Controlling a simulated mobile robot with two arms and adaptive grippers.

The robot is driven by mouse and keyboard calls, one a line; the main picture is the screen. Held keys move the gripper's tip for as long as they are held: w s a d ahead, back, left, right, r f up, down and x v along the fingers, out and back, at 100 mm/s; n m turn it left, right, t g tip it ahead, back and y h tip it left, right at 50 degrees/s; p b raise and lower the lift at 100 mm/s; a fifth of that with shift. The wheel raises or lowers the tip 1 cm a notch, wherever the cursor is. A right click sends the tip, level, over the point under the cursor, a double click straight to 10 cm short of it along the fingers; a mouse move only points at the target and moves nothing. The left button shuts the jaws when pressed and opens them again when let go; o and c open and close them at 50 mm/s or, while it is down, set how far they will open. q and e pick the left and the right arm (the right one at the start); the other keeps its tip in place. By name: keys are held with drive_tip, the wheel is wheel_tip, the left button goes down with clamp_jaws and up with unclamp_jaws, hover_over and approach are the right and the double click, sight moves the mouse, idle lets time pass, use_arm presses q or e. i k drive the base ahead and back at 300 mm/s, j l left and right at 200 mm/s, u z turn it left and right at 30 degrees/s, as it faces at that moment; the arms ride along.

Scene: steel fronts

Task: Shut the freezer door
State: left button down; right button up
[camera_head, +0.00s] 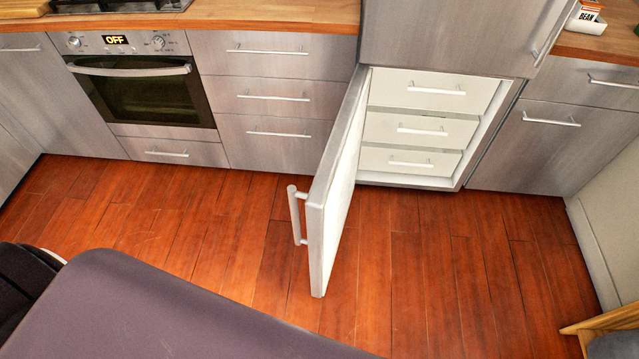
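The freezer door (336,190) stands wide open, swung out toward me from its hinge on the left side of the freezer. Its bar handle (296,214) is on the left, outer face, near the free edge. The freezer compartment (463,178) is open to view, with white drawers (421,128) inside, all pushed in. Neither of my grippers shows in the head view.
An oven (145,92) and a column of drawers (273,97) stand left of the freezer. A closed cabinet (555,146) is on the right. Wooden floor (420,270) is clear around the door. A chair-like wooden piece (605,322) is at bottom right.

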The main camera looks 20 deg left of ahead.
sight(327, 202)
drive_tip(key=i+j+z, duration=0.15)
drive_tip(key=j, duration=0.35)
drive_tip(key=i+j+z, duration=0.1)
drive_tip(key=j, duration=0.4)
drive_tip(key=i+j+z, duration=0.15)
drive_tip(key=j, duration=0.35)
drive_tip(key=j+z, duration=0.15)
drive_tip(key=j, duration=0.4)
drive_tip(key=k+j, duration=0.2)
drive_tip(key=k+j+u, duration=0.1)
drive_tip(key=j, duration=0.35)
drive_tip(key=k+j, duration=0.25)
drive_tip(key=k+j+u, duration=0.1)
drive_tip(key=j, duration=0.3)
drive_tip(key=k+j, duration=0.25)
drive_tip(key=j+u, duration=0.05)
drive_tip(key=j, duration=0.05)
